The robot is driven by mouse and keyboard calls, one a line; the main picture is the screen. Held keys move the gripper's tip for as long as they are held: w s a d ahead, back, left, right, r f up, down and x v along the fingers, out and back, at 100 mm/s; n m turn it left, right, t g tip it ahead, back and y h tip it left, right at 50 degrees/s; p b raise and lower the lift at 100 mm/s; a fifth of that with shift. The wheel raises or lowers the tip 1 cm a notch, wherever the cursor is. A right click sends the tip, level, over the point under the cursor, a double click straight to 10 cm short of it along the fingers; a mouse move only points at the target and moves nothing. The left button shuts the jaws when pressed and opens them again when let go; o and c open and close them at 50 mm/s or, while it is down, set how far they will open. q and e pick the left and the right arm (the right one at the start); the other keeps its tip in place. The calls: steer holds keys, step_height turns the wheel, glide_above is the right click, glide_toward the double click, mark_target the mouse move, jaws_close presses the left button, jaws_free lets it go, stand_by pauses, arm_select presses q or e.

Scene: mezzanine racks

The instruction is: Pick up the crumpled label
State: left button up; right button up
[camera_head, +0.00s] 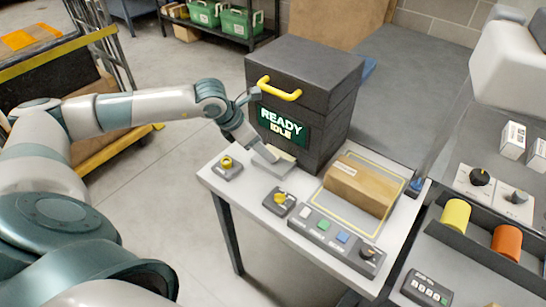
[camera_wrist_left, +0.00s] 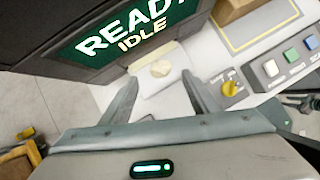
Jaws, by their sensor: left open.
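A small cream crumpled piece, which looks like the crumpled label (camera_wrist_left: 161,68), lies on a pale flat plate (camera_wrist_left: 172,80) at the foot of the dark machine in the left wrist view. My left gripper (camera_wrist_left: 163,92) is open, with its two fingers spread to either side of the plate's near part and the label just beyond the fingertips. Nothing is between the fingers. In the head view my left arm reaches in from the left to the machine's front, and the wrist partly hides this spot. My right gripper is not in view.
The dark machine (camera_head: 305,90) with a yellow handle and a "READY IDLE" screen (camera_head: 282,127) stands close behind the gripper. A yellow knob box (camera_head: 228,168), another knob box (camera_head: 280,201), a button panel (camera_head: 335,240) and a cardboard box (camera_head: 360,185) share the white table (camera_head: 250,205).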

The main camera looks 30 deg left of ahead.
arm_select(q)
steer(key=shift+f, duration=0.1)
steer(key=shift+w+x, duration=0.2)
steer(key=shift+x, duration=2.35)
steer(key=shift+d, duration=0.1)
steer(key=shift+c, duration=0.5)
steer(key=c, duration=1)
